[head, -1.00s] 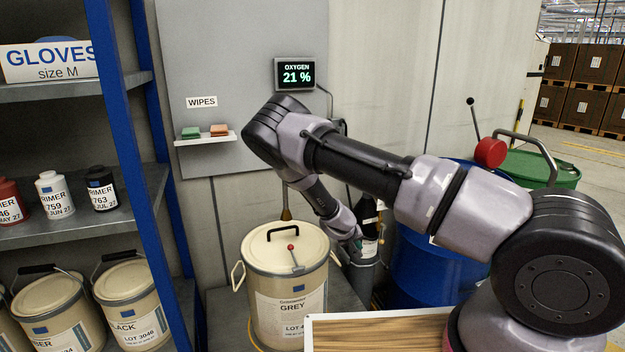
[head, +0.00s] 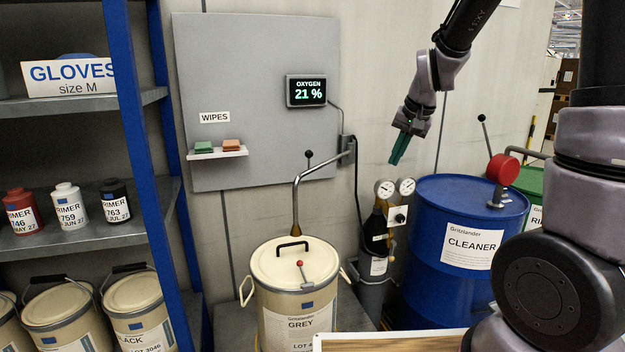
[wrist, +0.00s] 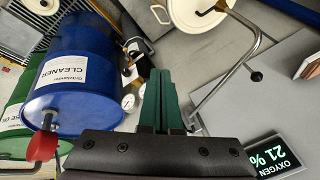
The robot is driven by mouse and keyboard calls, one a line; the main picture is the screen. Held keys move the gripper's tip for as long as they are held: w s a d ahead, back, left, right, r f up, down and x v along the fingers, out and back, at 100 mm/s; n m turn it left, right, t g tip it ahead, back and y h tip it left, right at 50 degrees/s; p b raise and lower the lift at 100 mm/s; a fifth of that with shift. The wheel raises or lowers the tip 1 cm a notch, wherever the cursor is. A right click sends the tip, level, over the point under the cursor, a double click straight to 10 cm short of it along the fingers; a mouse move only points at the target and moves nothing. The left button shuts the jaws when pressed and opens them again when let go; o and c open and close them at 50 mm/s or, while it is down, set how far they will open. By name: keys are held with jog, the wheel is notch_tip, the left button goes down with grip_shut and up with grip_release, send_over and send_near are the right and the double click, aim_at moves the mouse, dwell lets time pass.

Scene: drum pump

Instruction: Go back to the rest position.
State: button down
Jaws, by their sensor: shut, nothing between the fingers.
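My gripper (head: 399,149) hangs in the air in front of the wall, above the gas cylinder with gauges and to the upper left of the blue drum. Its green fingers are together and hold nothing; they also show in the wrist view (wrist: 161,90), pointing away from the camera. My arm is raised, with its upper links running out of the top of the head view. The cream GREY drum (head: 296,270) stands below and to the left of the gripper, apart from it, with its lid on.
The blue CLEANER drum (head: 455,240) with a red-ended pump stands at right, a green drum (head: 534,185) behind it. A cylinder (head: 376,245) with gauges and a bent metal pipe (head: 297,190) are near the wall. A shelf (head: 90,230) fills the left; an oxygen display (head: 306,91) hangs on the panel.

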jog(key=s+d+r+t, duration=0.1)
jog(key=s+d+r, duration=0.1)
jog(key=s+r, duration=0.4)
jog(key=s+d+r+t, duration=0.1)
jog(key=s+r, duration=0.6)
jog(key=s, duration=0.8)
jog(key=shift+d+t, duration=0.3)
jog(key=shift+d, duration=0.1)
